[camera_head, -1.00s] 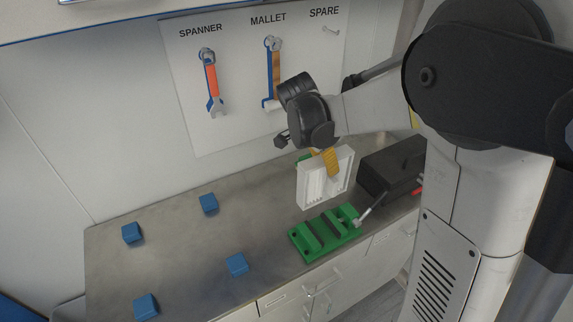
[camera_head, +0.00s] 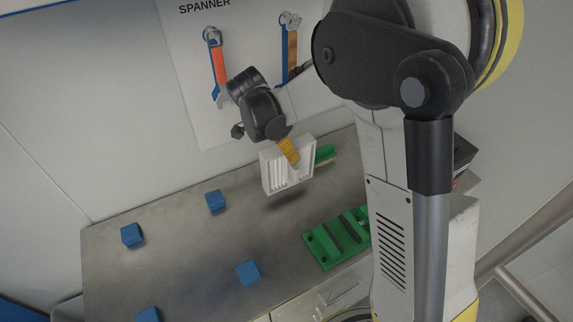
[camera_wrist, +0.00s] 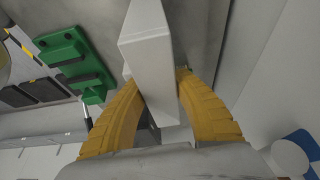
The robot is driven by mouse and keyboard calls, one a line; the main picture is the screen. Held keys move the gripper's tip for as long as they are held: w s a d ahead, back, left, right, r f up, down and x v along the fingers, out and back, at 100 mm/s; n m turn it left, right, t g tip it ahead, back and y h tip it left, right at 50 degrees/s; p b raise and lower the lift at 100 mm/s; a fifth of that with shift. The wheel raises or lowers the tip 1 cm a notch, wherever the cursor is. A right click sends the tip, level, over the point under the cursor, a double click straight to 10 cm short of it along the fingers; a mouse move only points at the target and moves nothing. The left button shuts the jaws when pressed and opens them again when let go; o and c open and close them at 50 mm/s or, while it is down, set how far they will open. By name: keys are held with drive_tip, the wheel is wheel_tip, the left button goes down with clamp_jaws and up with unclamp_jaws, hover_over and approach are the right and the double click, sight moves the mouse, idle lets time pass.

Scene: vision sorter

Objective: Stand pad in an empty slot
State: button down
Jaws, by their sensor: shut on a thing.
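The pad (camera_head: 273,172), a white flat piece with ribs on its face, is held upright above the bench, with its shadow below it. My gripper (camera_head: 291,153) has yellow fingers shut on its upper edge. In the wrist view the pad (camera_wrist: 150,60) shows as a pale block between both fingers of my gripper (camera_wrist: 157,82). The green slotted rack (camera_head: 322,248) lies on the bench to the right and in front of the pad, apart from it. My arm hides its right end. The rack (camera_wrist: 68,48) also shows at the upper left in the wrist view.
Several blue blocks (camera_head: 248,272) lie spread over the left and front of the grey bench (camera_head: 180,250). Another green piece (camera_head: 325,153) stands behind the pad. The bench's middle is clear.

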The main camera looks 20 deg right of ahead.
drive_tip(key=shift+w+a+f+b, duration=0.15)
drive_tip(key=shift+f+b, duration=0.1)
drive_tip(key=shift+f, duration=0.85)
drive_tip(key=shift+s+a+f+b, duration=0.15)
drive_tip(key=shift+f+b, duration=0.1)
drive_tip(key=shift+f, duration=0.85)
drive_tip(key=shift+f, duration=0.15)
drive_tip(key=c, duration=1.1)
unclamp_jaws()
drive_tip(key=shift+w, duration=0.1)
drive_tip(key=shift+o, duration=0.2)
